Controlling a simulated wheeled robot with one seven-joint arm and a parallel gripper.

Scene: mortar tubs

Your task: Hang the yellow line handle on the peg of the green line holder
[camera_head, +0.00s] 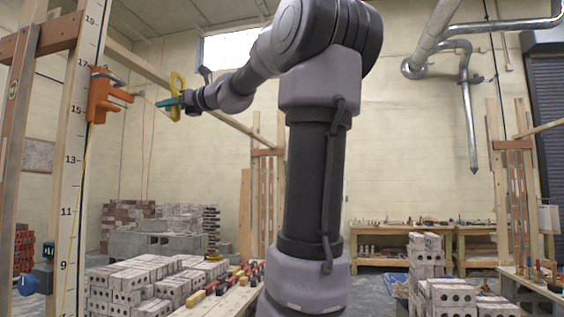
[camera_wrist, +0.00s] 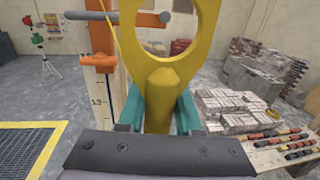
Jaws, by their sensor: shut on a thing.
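The yellow line handle (camera_head: 177,84) has a large ring at its upper end. In the wrist view its ring (camera_wrist: 226,50) rises above my gripper (camera_wrist: 160,97), whose teal fingers are shut on the handle's grip. In the head view my gripper (camera_head: 174,102) holds it in the air, right of an orange line holder (camera_head: 101,97) on the marked pole. The holder (camera_wrist: 98,60) is left of the handle in the wrist view, with a grey peg-like bar (camera_wrist: 112,17) above it. The handle is apart from the holder in the head view. No green holder shows clearly.
The marked wooden pole (camera_head: 87,45) stands at left, with a yellow line near it. Grey brick stacks (camera_head: 130,285) and a plank with several small tools (camera_head: 228,288) lie below. A tripod with a green and red device (camera_wrist: 38,38) stands far left in the wrist view.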

